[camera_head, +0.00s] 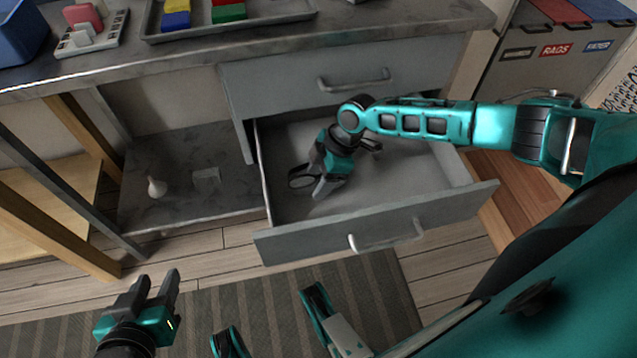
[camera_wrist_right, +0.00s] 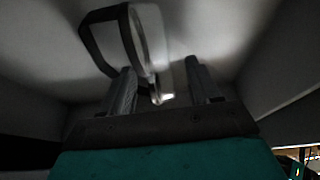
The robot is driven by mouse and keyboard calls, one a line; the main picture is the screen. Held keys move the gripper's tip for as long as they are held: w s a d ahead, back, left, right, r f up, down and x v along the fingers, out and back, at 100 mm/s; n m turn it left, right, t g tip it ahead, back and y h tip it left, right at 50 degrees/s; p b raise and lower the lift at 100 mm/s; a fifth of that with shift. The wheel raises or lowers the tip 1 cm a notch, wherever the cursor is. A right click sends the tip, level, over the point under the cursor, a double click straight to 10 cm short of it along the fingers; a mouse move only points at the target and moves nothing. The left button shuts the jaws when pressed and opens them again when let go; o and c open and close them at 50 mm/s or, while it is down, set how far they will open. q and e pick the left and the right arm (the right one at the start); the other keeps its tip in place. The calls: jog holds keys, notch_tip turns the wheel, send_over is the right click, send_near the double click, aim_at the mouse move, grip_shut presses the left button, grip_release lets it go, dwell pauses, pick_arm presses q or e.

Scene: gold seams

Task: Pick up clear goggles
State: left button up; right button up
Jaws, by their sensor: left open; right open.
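The clear goggles (camera_head: 301,177) lie in the open drawer (camera_head: 377,228), near its left side. They have a dark frame and are partly hidden by my right gripper (camera_head: 320,186). In the right wrist view the goggles (camera_wrist_right: 112,18) reach down between the fingers of the right gripper (camera_wrist_right: 165,85). The gripper is open, with its left finger close to the frame; I cannot tell whether they touch. My left gripper (camera_head: 158,284) is open and empty, above the striped mat at the lower left.
The drawer's walls surround my right gripper. A closed drawer (camera_head: 350,82) sits above it, under the countertop (camera_head: 350,38). A tray (camera_head: 290,12) with coloured blocks stands on top. A lower shelf (camera_head: 200,215) holds a white bulb-shaped object (camera_head: 157,187). Labelled bins (camera_head: 550,60) stand at right.

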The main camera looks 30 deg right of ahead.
jog(key=c, duration=1.1)
jog(key=shift+o, duration=0.2)
jog(key=shift+r, duration=0.1)
